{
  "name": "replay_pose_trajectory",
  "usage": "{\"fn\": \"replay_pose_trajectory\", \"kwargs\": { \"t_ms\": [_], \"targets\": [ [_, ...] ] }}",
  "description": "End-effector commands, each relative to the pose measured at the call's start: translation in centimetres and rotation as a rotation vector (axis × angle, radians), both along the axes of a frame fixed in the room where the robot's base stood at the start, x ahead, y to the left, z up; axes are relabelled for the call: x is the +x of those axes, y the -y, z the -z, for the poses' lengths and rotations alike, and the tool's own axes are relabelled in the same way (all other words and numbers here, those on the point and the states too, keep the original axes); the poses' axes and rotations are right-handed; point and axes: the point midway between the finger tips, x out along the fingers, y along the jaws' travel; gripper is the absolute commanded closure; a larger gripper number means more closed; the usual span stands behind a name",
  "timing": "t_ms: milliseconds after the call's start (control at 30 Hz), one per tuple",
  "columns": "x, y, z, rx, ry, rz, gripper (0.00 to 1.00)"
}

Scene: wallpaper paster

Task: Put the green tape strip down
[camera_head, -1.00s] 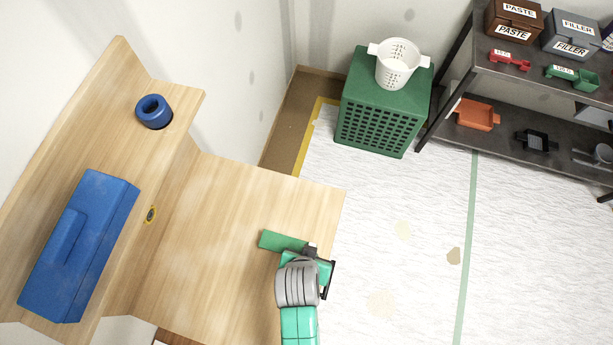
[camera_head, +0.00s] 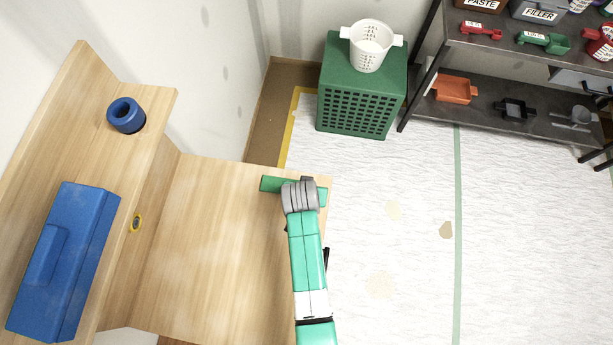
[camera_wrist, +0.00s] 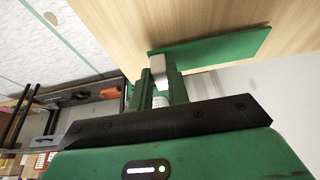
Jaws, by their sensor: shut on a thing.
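The green tape strip (camera_head: 272,184) is a flat green bar near the far right corner of the wooden bench top (camera_head: 220,230) in the head view. It sticks out on both sides of my gripper (camera_head: 304,184). In the wrist view the strip (camera_wrist: 222,50) runs to the right from my gripper fingers (camera_wrist: 157,78), with the bench wood beyond it. My gripper is shut on the strip near one end. My wrist hides the middle of the strip in the head view. I cannot tell whether the strip touches the bench.
A blue toolbox (camera_head: 65,260) and a blue ring-shaped roll (camera_head: 126,115) sit on the raised left shelf. A dark shelf unit (camera_head: 490,110) stands at the right. The bench top left of the strip is clear.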

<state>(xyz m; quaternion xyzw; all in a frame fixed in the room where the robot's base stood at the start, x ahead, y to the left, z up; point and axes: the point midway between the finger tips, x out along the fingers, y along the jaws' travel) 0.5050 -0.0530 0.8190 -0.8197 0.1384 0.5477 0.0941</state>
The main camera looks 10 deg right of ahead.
Motion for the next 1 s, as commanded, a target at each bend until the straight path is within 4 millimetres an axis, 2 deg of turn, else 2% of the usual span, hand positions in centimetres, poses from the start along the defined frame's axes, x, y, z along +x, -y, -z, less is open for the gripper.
{"fn": "replay_pose_trajectory", "kwargs": {
  "t_ms": [67,400,433,533,833,933,1000],
  "targets": [
    [0.0,0.0,0.7,0.0,0.0,0.0,1.0],
    [0.0,0.0,1.1,0.0,0.001,0.0,1.0],
    [0.0,0.0,1.1,0.0,0.001,0.0,0.81],
    [0.0,0.0,1.0,0.0,0.001,0.0,0.61],
    [0.0,0.0,0.6,-0.001,0.002,0.0,0.61],
    [-0.4,-0.2,-0.7,0.0,0.003,0.0,0.61],
    [-1.1,-0.4,-2.3,0.0,0.004,0.0,0.61]
  ]
}}
